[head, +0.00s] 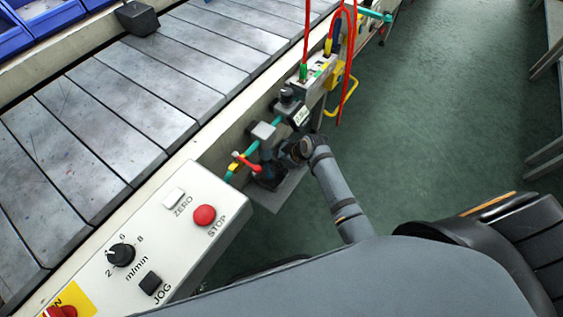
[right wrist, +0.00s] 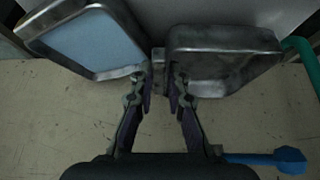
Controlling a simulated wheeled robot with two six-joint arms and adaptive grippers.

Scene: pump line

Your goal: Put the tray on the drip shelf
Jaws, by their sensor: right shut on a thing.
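In the right wrist view a metal tray with two shallow pans shows at the top. Its left pan (right wrist: 88,42) has a light blue inner face and its right pan (right wrist: 225,62) is bare grey. My right gripper (right wrist: 160,92) is shut on the narrow part between the pans. In the head view my right gripper (head: 272,174) is a dark shape beside the pump line, and I cannot make out the tray there. A flat grey plate (head: 286,196), perhaps the drip shelf, lies just below and right of it. My left gripper is not in view.
A control box with a red stop button (head: 204,215) stands left of my right gripper. The conveyor (head: 130,110) fills the left. Green floor (head: 440,120) is open at right.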

